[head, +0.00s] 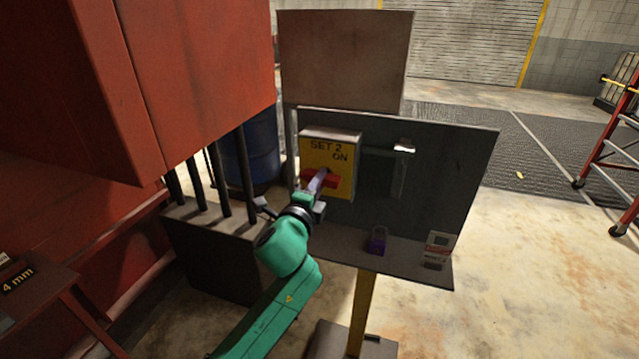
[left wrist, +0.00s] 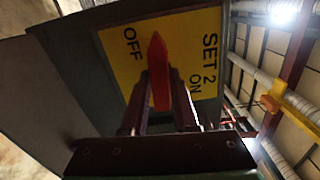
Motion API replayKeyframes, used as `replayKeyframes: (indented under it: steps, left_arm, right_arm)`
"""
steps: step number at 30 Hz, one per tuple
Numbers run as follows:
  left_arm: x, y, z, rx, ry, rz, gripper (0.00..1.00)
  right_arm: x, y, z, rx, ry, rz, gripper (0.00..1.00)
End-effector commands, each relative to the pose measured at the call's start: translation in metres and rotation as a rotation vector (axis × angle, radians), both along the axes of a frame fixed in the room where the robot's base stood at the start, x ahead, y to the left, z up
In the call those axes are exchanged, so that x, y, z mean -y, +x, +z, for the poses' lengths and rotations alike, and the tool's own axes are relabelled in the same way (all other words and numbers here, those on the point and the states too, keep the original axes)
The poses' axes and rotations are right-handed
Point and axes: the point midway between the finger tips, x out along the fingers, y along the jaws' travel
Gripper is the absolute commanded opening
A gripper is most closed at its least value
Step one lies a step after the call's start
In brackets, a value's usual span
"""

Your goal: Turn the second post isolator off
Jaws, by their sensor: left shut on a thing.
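The SET 2 isolator is a yellow box (head: 343,184) on a dark panel, with a red handle (head: 318,179) on its front. My left gripper (head: 317,186) is at the handle. In the left wrist view its two fingers (left wrist: 160,105) are shut on the red handle (left wrist: 157,62), one on each side. There the pointed tip of the handle lies beside the word OFF, with ON farther off to the right. In the head view the gripper hides part of the handle and of the box's lower face. My right gripper is in neither view.
A purple padlock (head: 376,241) and a small tag (head: 438,249) are at the lower part of the dark panel (head: 450,190). A grey lever-like fitting (head: 385,165) is right of the box. A large red cabinet (head: 205,70) stands close on the left.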

Motion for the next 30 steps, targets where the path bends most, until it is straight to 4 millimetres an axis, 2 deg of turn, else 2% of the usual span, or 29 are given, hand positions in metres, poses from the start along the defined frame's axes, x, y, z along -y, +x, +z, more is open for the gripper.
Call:
replayKeyframes:
  steps: [9,23,24,25,26,30]
  left_arm:
    - [0.0007,-0.0003,-0.0029,-0.036,-0.094,-0.001,0.0]
    - [0.0006,-0.0002,-0.0031,-0.04,-0.105,0.0,0.0]
    - [0.0006,-0.0002,-0.0031,-0.04,-0.105,0.0,0.43]
    - [0.0006,-0.0002,-0.003,-0.04,-0.104,0.0,0.54]
    - [0.0005,-0.0002,-0.0028,-0.039,-0.104,-0.001,0.57]
    - [0.0003,-0.0001,-0.0016,-0.037,-0.104,0.0,0.57]
  right_arm:
    - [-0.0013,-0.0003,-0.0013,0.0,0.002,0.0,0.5]
    - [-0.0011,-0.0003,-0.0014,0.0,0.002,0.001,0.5]
    - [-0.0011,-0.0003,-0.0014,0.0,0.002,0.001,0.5]
    - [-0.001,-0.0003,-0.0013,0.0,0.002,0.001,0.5]
    - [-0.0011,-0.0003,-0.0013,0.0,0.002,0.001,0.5]
    - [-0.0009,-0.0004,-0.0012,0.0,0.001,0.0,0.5]
